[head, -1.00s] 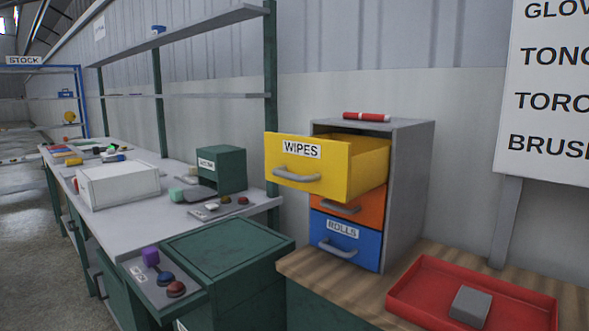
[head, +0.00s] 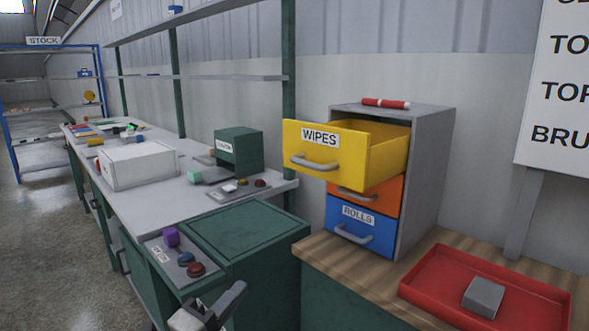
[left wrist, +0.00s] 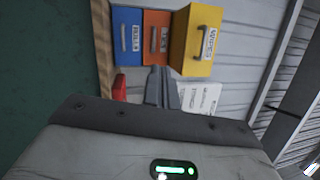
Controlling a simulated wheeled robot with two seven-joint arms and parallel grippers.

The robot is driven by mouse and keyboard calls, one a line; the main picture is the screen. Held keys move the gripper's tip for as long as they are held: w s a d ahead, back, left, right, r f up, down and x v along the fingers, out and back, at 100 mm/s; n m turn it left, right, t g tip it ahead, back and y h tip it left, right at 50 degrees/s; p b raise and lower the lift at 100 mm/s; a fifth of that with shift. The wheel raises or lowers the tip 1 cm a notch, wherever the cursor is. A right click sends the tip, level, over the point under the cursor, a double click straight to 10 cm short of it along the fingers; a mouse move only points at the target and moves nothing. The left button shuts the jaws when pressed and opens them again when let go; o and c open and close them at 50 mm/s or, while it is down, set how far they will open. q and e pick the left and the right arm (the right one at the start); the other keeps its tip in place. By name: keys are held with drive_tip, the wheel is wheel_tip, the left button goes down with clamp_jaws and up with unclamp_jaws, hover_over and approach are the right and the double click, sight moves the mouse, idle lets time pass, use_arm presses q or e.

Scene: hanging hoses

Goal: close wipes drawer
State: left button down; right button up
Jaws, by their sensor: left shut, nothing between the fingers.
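The yellow wipes drawer (head: 345,155) is pulled well out of the top of a grey cabinet (head: 427,165). Its grey handle (head: 312,163) is on the front, below the WIPES label. In the left wrist view the yellow drawer (left wrist: 193,50) is at the upper right, turned sideways. My left gripper (head: 238,292) is low in the head view, in front of the green cabinet and below the drawer, apart from it. In the left wrist view its fingers (left wrist: 161,72) are together and empty. My right gripper is not in view.
Below are an orange drawer (head: 366,194) and a blue ROLLS drawer (head: 360,226), both in the cabinet. A red marker (head: 386,103) lies on top. A red tray (head: 420,290) with a grey block (head: 483,297) stands at right. A green cabinet (head: 285,228) is at left.

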use_arm(q)
drive_tip(key=w+r+m+g+h, duration=0.2)
drive_tip(key=w+r+m+h, duration=0.2)
drive_tip(key=r+m, duration=0.75)
drive_tip(key=m+g+p, duration=0.1)
drive_tip(key=m+p, duration=0.1)
drive_tip(key=m, duration=0.7)
approach(305, 166)
drive_tip(key=shift+n, duration=0.25)
drive_tip(key=x, duration=0.6)
drive_tip(key=shift+w+d, duration=0.2)
drive_tip(key=shift+w, duration=0.2)
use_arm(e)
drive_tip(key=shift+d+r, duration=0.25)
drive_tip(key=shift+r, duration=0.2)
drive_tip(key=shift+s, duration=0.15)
use_arm(q)
drive_tip(key=shift+w, duration=0.1)
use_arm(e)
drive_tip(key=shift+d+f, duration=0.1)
